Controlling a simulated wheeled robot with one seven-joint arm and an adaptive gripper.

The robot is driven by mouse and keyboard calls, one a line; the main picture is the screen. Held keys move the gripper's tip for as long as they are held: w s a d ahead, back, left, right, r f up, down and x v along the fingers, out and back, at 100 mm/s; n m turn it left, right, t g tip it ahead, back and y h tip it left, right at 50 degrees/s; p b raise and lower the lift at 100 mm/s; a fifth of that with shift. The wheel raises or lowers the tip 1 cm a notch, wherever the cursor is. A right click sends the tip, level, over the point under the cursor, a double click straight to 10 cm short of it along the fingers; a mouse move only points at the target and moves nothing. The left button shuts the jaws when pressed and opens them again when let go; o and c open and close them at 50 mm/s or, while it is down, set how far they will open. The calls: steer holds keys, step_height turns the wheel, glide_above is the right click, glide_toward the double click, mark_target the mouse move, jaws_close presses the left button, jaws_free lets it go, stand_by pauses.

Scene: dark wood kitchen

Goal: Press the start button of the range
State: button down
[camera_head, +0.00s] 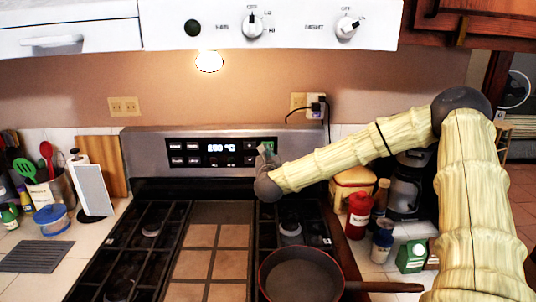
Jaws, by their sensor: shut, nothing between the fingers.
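The range (190,138) stands against the back wall, with a steel back panel holding a black control display (217,154). The display is lit with a temperature reading in °C and has several small buttons on both sides. A small green button (268,145) shows at the display's right end. My gripper (264,154) is at the panel just below and in front of this green button, at the end of my arm reaching in from the right. It is small in view, shut and empty. I cannot tell whether it touches the panel.
A red-rimmed pan (300,276) sits on the right front of the cooktop, its handle pointing right. Bottles, a red canister (359,214) and a lantern (408,185) stand on the right counter. Utensils and a blue-lidded tub (52,219) are on the left. A white hood (270,25) hangs above.

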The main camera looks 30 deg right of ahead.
steer(key=shift+d+f, duration=0.1)
steer(key=shift+w+d+r+b, duration=0.35)
steer(key=shift+w+r+b, duration=0.2)
steer(key=shift+b, duration=0.9)
steer(key=shift+s, duration=0.1)
steer(key=b+v, duration=0.4)
steer(key=v, duration=1)
steer(key=shift+a+f+b, duration=0.2)
steer(key=shift+f+b, duration=0.2)
steer(key=shift+f, duration=0.1)
steer(key=shift+a, duration=0.1)
